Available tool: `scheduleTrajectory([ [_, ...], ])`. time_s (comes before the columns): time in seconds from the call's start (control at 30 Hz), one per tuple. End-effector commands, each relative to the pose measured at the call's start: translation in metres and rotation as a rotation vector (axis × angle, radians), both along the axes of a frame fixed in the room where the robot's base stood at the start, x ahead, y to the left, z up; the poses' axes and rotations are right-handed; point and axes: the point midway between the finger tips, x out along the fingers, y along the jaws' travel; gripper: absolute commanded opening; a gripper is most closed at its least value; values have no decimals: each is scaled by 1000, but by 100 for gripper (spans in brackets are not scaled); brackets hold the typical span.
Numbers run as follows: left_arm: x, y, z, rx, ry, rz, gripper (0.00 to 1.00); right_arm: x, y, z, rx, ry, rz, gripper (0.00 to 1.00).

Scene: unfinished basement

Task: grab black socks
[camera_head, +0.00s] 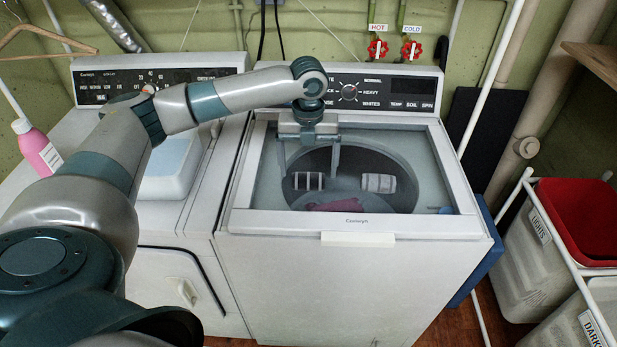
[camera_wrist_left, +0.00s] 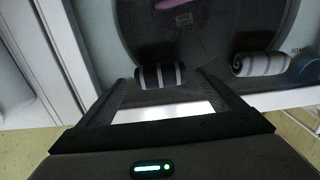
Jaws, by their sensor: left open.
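The black socks (camera_head: 301,181) are a rolled bundle with light stripes, lying in the washer's round opening. The bundle also shows in the left wrist view (camera_wrist_left: 150,76), between the tips of my fingers and just beyond them. My left gripper (camera_head: 309,170) is open, pointing down over the opening with a finger towards each side of the black roll. It holds nothing. A grey and white striped roll (camera_head: 378,183) lies to the right, apart from the gripper; it also shows in the left wrist view (camera_wrist_left: 262,64). My right gripper is out of view.
The washer (camera_head: 350,270) has a pale rim around the opening. A pink cloth (camera_head: 340,206) lies lower inside. A second white machine (camera_head: 180,255) stands left, with a pale blue-topped box (camera_head: 168,165) on it. Laundry bins (camera_head: 535,255) stand right.

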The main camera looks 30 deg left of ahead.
Motion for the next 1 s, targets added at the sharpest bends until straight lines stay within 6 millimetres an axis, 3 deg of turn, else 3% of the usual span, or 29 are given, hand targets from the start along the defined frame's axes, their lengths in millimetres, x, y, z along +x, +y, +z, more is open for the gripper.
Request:
scheduleTrajectory([
  [0.07,-1,0,-7,0,4,0,88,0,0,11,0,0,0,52],
  [0.3,0,0,-30,0,0,0,88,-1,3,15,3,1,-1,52],
  [0.77,0,0,-31,0,0,-1,88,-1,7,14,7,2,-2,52],
  [0.97,0,0,-31,0,0,-1,45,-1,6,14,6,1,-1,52],
  [1.0,0,0,-31,0,0,0,44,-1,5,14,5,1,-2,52],
])
